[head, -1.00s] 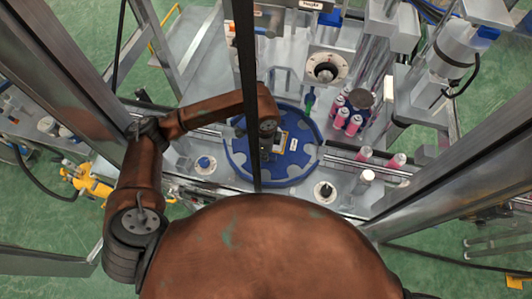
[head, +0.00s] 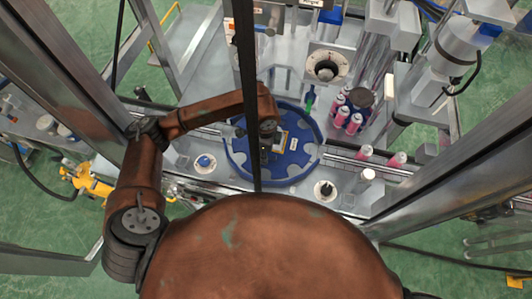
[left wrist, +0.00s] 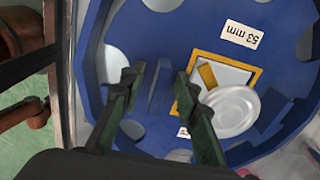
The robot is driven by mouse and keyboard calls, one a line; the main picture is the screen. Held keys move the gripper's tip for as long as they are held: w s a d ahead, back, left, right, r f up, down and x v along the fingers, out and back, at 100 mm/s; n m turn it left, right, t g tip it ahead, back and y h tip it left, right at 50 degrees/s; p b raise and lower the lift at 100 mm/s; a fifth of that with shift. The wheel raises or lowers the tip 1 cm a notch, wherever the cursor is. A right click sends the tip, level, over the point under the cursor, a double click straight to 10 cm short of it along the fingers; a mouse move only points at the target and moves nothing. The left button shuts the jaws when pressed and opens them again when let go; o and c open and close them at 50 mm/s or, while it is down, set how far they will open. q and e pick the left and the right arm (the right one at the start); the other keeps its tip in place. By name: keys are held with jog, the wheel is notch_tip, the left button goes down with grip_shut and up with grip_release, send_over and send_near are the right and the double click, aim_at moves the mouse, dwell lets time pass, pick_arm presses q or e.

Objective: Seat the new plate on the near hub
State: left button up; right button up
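The blue round plate with scalloped notches (head: 298,165) lies flat at the middle of the machine deck. In the left wrist view the blue plate (left wrist: 185,30) fills most of the picture, with a "53 mm" label and a yellow-framed square. My left gripper (head: 265,155) is above the plate. In the left wrist view its green fingers (left wrist: 160,75) are apart, one on each side of a narrow blue upright grip, with gaps showing. A pale round disc (left wrist: 235,110) sits beside the right finger. Any hub under the plate is hidden. My right gripper is not in view.
A round hub with a dark centre (head: 327,68) stands behind the plate. Smaller round fittings stand at the left (head: 205,163) and right (head: 325,190). Pink cans (head: 354,123) stand at the right. A dark vertical post (head: 245,70) crosses in front of the plate.

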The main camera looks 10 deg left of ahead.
pick_arm(q)
jog(key=shift+r, duration=0.1)
notch_tip(320, 180, up, 12)
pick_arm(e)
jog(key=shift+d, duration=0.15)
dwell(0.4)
pick_arm(q)
jog(key=shift+s+f, duration=0.15)
jog(key=shift+f, duration=0.05)
dwell(0.4)
